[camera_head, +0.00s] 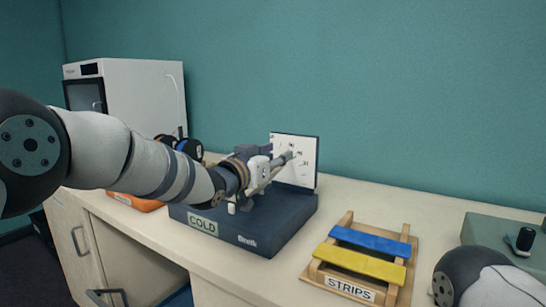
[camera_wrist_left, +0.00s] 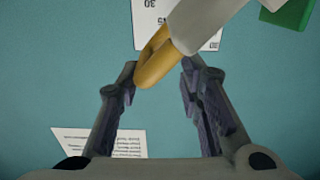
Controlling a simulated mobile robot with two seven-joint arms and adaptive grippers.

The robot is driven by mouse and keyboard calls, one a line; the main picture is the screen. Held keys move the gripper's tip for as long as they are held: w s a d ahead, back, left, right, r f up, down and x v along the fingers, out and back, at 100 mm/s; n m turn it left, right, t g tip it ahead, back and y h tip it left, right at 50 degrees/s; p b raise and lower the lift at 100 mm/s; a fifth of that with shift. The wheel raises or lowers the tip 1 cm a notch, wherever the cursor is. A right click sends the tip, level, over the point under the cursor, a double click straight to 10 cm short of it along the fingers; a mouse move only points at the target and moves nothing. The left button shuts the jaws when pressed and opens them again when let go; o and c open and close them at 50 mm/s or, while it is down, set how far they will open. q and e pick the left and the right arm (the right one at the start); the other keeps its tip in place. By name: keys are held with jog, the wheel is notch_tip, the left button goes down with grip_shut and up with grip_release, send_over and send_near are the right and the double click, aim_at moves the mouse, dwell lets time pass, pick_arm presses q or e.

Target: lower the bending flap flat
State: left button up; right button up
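The bending device has a dark blue base (camera_head: 275,222) with a COLD label, and a white upright board (camera_head: 305,165) with dark marks stands at its back. My left gripper (camera_head: 284,158) is over the base, in front of the board. In the left wrist view its two fingers (camera_wrist_left: 158,80) are apart. The rounded end of an ochre part (camera_wrist_left: 153,62) lies between and just beyond the fingertips, with a pale sleeve behind it. I cannot tell whether a finger touches it. The arm and gripper hide much of the device, and I cannot make out the flap's angle.
A wooden rack (camera_head: 345,290) labelled STRIPS holds a blue strip (camera_head: 372,241) and a yellow strip (camera_head: 360,264) to the right. A grey-green box (camera_head: 490,233) stands at far right. A white cabinet (camera_head: 140,95) stands at back left. Part of my right arm shows at lower right.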

pick_arm(q)
jog(key=v, duration=1.2)
